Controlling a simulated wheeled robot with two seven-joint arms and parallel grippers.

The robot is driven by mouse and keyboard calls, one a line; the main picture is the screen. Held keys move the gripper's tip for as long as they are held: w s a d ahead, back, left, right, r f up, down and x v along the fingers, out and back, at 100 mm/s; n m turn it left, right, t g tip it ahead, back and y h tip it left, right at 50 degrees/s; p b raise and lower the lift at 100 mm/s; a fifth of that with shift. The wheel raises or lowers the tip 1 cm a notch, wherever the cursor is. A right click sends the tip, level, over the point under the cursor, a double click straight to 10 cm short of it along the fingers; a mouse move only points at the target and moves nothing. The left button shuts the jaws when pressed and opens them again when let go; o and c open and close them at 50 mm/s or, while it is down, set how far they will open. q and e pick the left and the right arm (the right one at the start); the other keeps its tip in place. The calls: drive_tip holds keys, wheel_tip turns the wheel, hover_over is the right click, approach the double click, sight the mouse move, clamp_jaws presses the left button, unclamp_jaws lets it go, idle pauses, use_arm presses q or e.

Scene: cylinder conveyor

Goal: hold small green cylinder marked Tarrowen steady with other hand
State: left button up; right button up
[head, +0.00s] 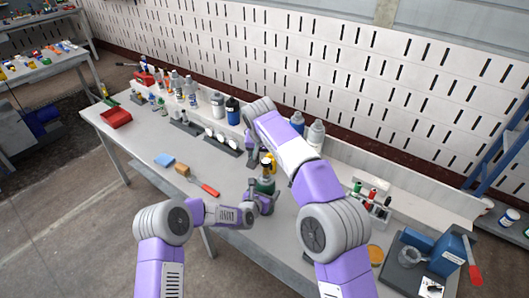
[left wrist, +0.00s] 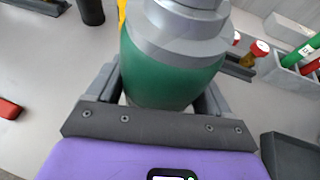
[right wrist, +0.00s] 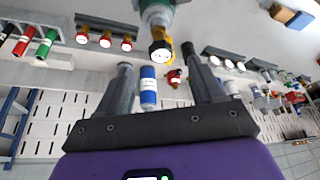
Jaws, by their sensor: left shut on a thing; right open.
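A green cylinder (head: 264,187) with a grey collar and a dark and yellow top stands upright in my left gripper (head: 259,201). In the left wrist view its green body (left wrist: 170,80) fills the space between the jaws, which are shut on it. No marking on it is readable. My right gripper (right wrist: 157,60) is open. In the right wrist view the dark and yellow top (right wrist: 160,46) of the green cylinder shows between and just beyond its fingertips. In the head view my right arm partly hides that gripper.
A red-handled brush (head: 205,187) and a blue block (head: 164,160) lie left on the table. A rack with green and red tubes (head: 371,196) stands to the right. Bottles (head: 232,110) and small trays line the back. A red bin (head: 116,117) sits far left.

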sight(266, 166)
drive_tip(key=x, duration=1.1)
drive_tip(key=shift+f, duration=0.25)
clamp_jaws()
drive_tip(key=n+y, duration=0.1)
drive_tip(key=n, duration=0.2)
drive_tip(key=n+y, duration=0.1)
drive_tip(key=n, duration=0.2)
drive_tip(key=shift+g, duration=0.3)
drive_tip(key=shift+c, duration=0.3)
unclamp_jaws()
drive_tip(key=shift+r, duration=0.15)
